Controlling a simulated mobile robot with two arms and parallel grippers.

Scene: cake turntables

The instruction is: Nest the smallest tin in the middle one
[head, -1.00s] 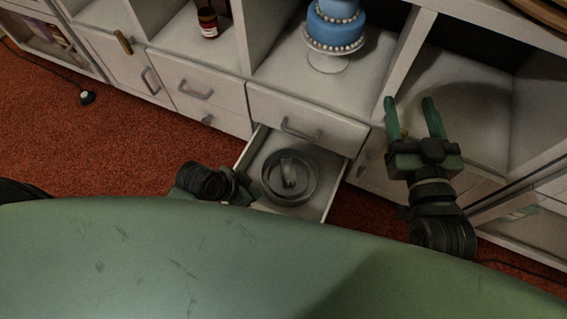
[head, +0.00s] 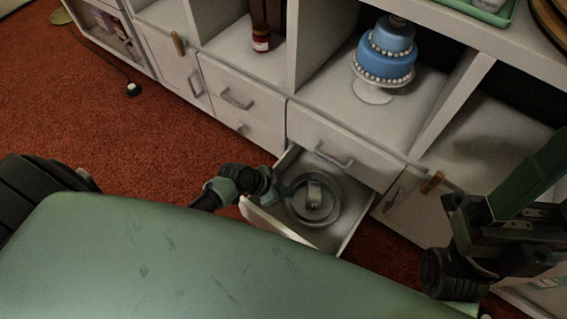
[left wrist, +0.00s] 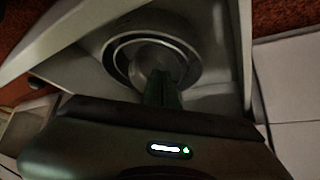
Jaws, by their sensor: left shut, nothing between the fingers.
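Round grey metal tins lie in the open drawer (head: 352,236), one within another as rings. The large outer tin (head: 334,213) has a smaller, lighter round form (head: 315,193) inside it. The tins also show in the left wrist view (left wrist: 192,45), as concentric rims around a dark middle. I cannot tell the middle and smallest tins apart for sure. My left gripper (head: 287,190) is shut and empty at the left side of the tins; its fingers (left wrist: 163,88) overlap the near rims in the left wrist view. My right gripper (head: 538,175) is open at the right, away from the drawer.
The white cabinet (head: 262,108) stands behind the drawer. A blue tiered cake (head: 386,60) on a stand and a dark bottle (head: 261,38) are in its cubbies. A green tray (head: 487,10) is on top.

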